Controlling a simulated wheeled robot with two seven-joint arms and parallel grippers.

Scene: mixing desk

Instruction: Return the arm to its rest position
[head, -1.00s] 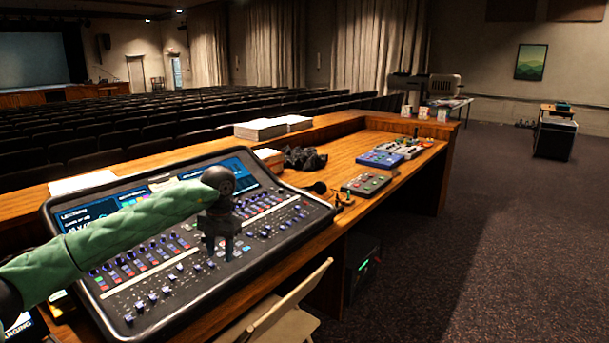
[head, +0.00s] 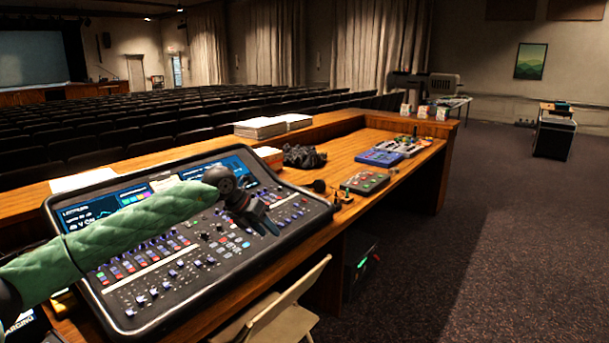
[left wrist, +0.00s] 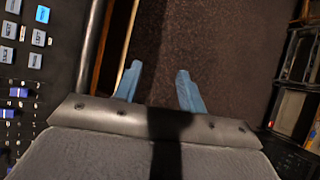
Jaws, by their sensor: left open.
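My left arm, in a green quilted sleeve, comes in from the left in the head view and reaches over the mixing console (head: 150,285). My left gripper (head: 268,222) is above the right part of the console, tilted toward the right, and holds nothing. In the left wrist view the two blue fingers of the left gripper (left wrist: 157,82) are apart, with dark carpet and the desk edge beyond them. The console's buttons and faders (left wrist: 20,80) show at the left of that view. My right gripper is not in view.
A folding chair (head: 285,310) stands in front of the desk. Along the wooden desk (head: 345,160) lie a dark bundle (head: 303,156), a small green-grey box (head: 365,183), a blue box (head: 380,158) and paper stacks (head: 260,127).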

